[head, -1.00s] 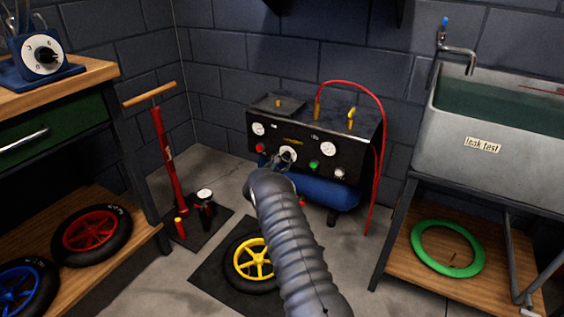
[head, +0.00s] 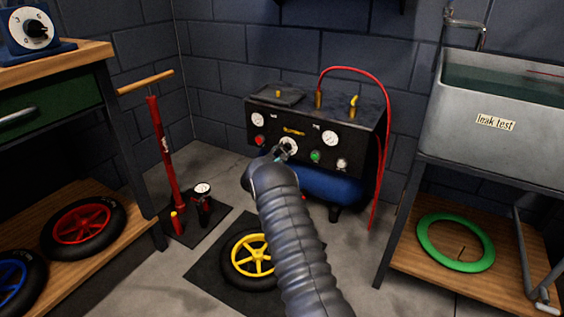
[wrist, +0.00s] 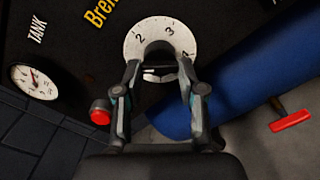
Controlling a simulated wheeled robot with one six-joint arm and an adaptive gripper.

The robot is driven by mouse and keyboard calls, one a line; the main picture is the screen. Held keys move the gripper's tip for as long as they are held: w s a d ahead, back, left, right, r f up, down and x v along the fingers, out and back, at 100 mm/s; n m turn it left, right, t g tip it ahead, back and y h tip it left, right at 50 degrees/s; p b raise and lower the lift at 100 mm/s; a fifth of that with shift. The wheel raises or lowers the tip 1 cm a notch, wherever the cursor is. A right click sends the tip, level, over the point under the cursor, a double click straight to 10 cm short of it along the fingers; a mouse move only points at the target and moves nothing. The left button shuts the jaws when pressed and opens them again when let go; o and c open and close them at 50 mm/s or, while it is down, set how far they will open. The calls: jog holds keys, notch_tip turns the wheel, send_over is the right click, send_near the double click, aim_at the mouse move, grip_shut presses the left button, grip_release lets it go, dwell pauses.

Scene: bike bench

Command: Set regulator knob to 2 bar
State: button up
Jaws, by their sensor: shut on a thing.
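The regulator knob (wrist: 157,48) is dark and sits in the middle of a round white dial (wrist: 137,52) on the black compressor panel. In the wrist view the dial shows a 2 and a 3 above the knob, with another mark at the right edge partly hidden. My gripper (wrist: 158,72) is shut on the knob, one finger on each side. I cannot tell which number the pointer marks. In the head view my gripper (head: 284,152) is at the panel front, partly hiding the dial (head: 290,143).
A red button (wrist: 100,112) is close to the left finger. The blue tank (wrist: 215,80) bulges at right, near a red-handled valve (wrist: 291,121). The TANK gauge (wrist: 34,82) is at left. A yellow wheel (head: 252,255) lies on the floor below my arm.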

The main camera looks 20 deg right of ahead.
jog(key=m+b, duration=0.1)
jog(key=m, duration=0.7)
jog(key=shift+r+m, duration=0.1)
jog(key=shift+m, duration=0.2)
dwell(0.5)
jog(key=o, duration=1.1)
jog(key=shift+o, duration=0.2)
jog(key=v, duration=1.2)
